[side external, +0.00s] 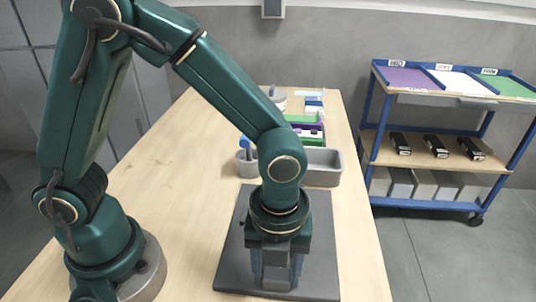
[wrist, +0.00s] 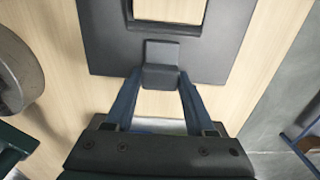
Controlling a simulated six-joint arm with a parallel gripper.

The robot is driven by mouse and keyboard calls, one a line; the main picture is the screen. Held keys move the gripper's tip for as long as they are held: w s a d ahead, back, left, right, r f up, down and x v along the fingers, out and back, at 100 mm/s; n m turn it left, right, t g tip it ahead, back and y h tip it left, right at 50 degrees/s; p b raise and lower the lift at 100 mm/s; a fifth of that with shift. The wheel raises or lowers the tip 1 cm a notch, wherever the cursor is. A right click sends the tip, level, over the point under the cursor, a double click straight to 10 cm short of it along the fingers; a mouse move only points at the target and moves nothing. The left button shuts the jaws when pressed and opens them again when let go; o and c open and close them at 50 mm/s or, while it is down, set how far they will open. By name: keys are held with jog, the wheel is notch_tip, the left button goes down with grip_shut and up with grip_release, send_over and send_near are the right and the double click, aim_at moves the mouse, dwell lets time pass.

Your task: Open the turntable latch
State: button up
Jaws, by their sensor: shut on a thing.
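A flat dark grey plate (side external: 321,240) lies on the table under my gripper (side external: 277,283); it also shows in the wrist view (wrist: 105,45). A dark grey L-shaped tab (wrist: 161,53), which looks like the latch, stands at the plate's near edge in the wrist view. My gripper (wrist: 161,82) has its two blue-grey fingers closed on either side of the tab's near end. In the side view my gripper points down over the plate and hides the tab. No separate turntable can be made out.
Behind the plate stand a grey bin (side external: 323,168), a grey cup (side external: 246,164) with a blue item, and green and purple trays (side external: 306,128). A blue shelf cart (side external: 455,135) stands off the table at right.

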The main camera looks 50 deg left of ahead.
jog(key=o, duration=0.9)
jog(key=shift+o, duration=0.2)
jog(key=shift+r, duration=3.5)
